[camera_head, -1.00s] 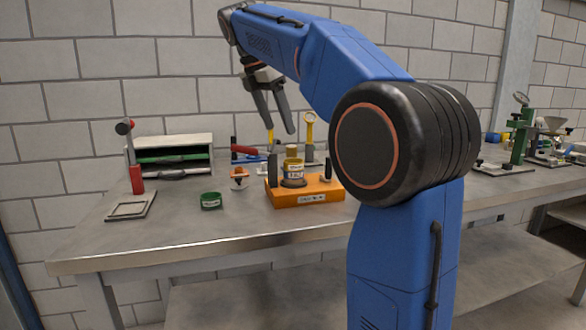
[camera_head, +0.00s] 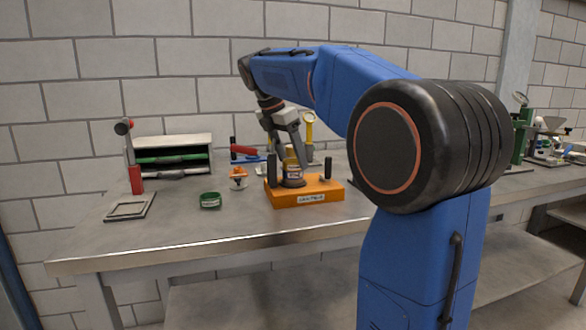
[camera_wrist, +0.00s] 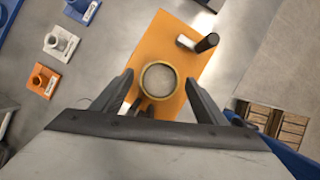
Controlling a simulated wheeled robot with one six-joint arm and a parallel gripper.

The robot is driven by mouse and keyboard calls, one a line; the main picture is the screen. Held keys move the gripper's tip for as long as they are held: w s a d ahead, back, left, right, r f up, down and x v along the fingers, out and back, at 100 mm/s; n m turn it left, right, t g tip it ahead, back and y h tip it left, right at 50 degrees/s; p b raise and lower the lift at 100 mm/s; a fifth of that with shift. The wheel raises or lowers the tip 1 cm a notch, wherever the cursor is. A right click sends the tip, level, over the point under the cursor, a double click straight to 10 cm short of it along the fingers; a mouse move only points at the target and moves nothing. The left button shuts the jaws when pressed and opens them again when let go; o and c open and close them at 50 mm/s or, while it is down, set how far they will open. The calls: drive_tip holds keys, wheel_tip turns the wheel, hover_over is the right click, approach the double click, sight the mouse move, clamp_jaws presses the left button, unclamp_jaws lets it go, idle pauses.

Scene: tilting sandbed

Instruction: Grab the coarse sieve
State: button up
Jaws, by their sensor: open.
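A round yellow-banded cup with a dark base (camera_head: 294,176) stands upright on an orange block (camera_head: 315,196) at the middle of the bench. From above, the wrist view shows its yellow rim and grey, mesh-like face (camera_wrist: 158,78); it looks like the coarse sieve, but I cannot read its label. My gripper (camera_head: 287,162) is open and points down over it. In the wrist view its fingers (camera_wrist: 159,80) lie to the left and right of the cup, apart from it in the picture. I cannot tell whether they touch it. My gripper partly hides the cup in the head view.
A dark upright post (camera_head: 328,170) stands on the block's right side. A flat frame (camera_head: 129,207) and a shelf unit (camera_head: 172,143) are further left. The front bench is clear.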

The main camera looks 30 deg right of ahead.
drive_tip(key=shift+c, duration=0.7)
drive_tip(key=c, duration=1)
drive_tip(key=shift+r, duration=0.1)
